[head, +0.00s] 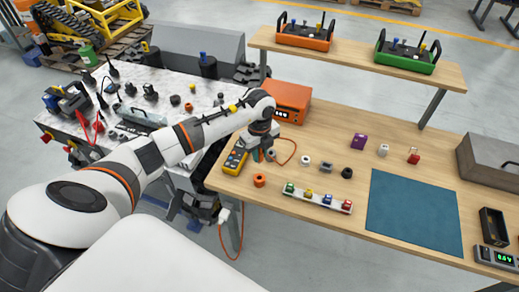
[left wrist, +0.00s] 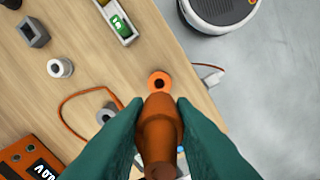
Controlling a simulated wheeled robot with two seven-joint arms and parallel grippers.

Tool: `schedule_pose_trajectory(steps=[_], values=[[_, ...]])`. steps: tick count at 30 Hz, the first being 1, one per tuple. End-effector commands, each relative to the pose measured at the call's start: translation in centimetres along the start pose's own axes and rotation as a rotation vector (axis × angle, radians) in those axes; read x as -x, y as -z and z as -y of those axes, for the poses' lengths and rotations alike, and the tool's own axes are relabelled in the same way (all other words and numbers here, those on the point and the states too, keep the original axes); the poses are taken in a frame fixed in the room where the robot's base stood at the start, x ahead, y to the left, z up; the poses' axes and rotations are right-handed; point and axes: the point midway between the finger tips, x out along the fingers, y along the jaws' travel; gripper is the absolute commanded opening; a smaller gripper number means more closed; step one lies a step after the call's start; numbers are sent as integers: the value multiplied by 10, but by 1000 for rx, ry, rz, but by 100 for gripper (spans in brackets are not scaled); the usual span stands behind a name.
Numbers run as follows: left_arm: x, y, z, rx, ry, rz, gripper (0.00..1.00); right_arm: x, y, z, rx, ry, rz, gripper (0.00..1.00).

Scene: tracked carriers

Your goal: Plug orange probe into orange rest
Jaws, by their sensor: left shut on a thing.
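My left gripper (head: 262,155) is above the left end of the wooden bench in the head view. In the left wrist view its two teal fingers (left wrist: 158,112) are shut on the orange probe (left wrist: 160,130), whose tapered end points away from the camera. The orange rest (left wrist: 159,80), a short ring with a dark hole, stands on the bench just beyond the probe's tip; the probe appears apart from it. The rest also shows in the head view (head: 259,180), in front of the gripper. The probe is mostly hidden in the head view. My right gripper is not in view.
A yellow meter (head: 235,160) and an orange box (head: 291,101) with a cable are close by. White (head: 305,160) and grey (head: 326,168) sockets and a white strip of coloured blocks (head: 318,198) lie to the right. The bench's front edge is near the rest.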

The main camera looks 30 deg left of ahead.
Motion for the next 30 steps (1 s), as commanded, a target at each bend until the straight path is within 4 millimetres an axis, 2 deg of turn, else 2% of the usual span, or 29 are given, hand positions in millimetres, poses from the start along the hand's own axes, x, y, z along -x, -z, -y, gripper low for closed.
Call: schedule_pose_trajectory(steps=[4,15,23,30], values=[[1,2,-1,58,0,0,1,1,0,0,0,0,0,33],[3,2,-1,69,-1,1,1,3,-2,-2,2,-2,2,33],[-15,2,-1,68,0,1,1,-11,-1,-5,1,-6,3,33],[-38,2,-1,67,0,1,1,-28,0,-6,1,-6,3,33]])
